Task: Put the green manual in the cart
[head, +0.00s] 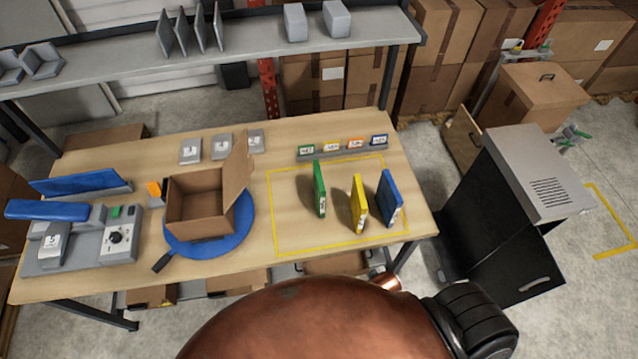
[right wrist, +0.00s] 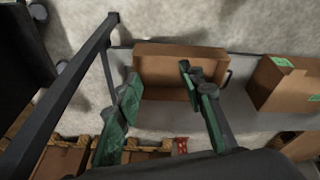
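The green manual (head: 319,188) stands upright on the table inside a yellow outline, left of a yellow manual (head: 358,204) and a blue manual (head: 390,198). I cannot tell for sure which thing is the cart; green fittings like casters show at the far right, behind a grey-topped black unit (head: 532,170). Neither gripper shows in the head view. In the right wrist view my right gripper (right wrist: 158,90) is open, with green fingers spread and nothing held. An open brown box (right wrist: 168,66) lies beyond its fingers. My left gripper is not in view.
An open carton (head: 200,212) sits on a blue disc at the table's (head: 290,240) middle. A grey device (head: 80,240) stands at the left. Labelled coloured cards sit in a rack (head: 343,153) behind the manuals. A grey shelf (head: 260,44) runs above the back.

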